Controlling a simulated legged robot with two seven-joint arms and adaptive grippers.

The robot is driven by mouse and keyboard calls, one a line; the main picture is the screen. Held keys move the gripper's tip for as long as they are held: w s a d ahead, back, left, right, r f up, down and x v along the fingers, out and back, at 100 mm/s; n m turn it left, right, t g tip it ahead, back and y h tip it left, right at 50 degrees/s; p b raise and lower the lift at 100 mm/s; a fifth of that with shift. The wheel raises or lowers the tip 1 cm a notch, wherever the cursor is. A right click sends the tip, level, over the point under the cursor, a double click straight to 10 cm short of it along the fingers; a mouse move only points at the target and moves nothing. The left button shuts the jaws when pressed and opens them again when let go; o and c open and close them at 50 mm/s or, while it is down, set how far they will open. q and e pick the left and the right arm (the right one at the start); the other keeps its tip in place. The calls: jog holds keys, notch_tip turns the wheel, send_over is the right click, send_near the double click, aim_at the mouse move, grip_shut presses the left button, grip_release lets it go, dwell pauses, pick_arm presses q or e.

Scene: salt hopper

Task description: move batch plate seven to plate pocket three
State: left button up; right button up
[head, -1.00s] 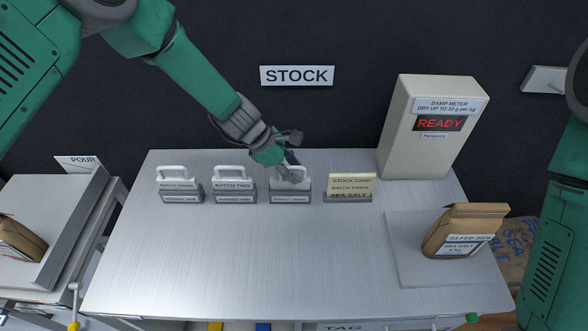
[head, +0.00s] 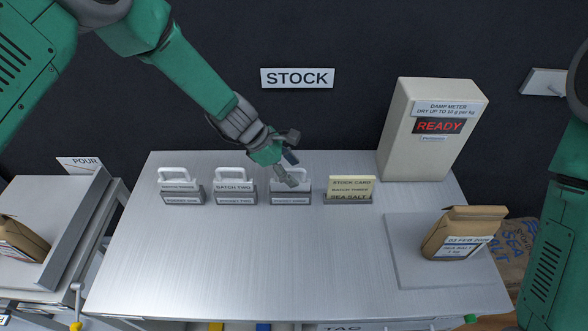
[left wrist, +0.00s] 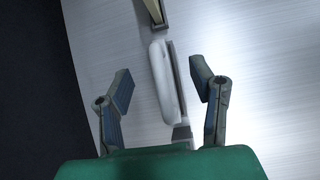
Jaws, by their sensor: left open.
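Three white-handled plates stand in grey pockets along the back of the steel table. The left plate (head: 178,180) has a label too small to read surely. The middle plate (head: 234,182) reads BATCH TWO. The right plate (head: 302,181) stands in the third pocket (head: 291,198), its label partly hidden by my left gripper. My left gripper (head: 290,168) is open over this right plate. In the left wrist view, the plate's white handle (left wrist: 163,85) lies between the spread fingers (left wrist: 160,93), with gaps on both sides. My right gripper is out of view.
A stock card (head: 350,187) stands close to the right of the third pocket. The damp meter (head: 428,130) reads READY. A sea salt bag (head: 463,233) sits on a pad at right. The table's front middle (head: 270,265) is clear.

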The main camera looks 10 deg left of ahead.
pick_arm(q)
jog(key=shift+p+v, duration=1.7)
jog(key=shift+v, duration=0.75)
jog(key=shift+a+r, duration=0.1)
jog(key=v, duration=1.1)
jog(key=shift+a+r, duration=0.25)
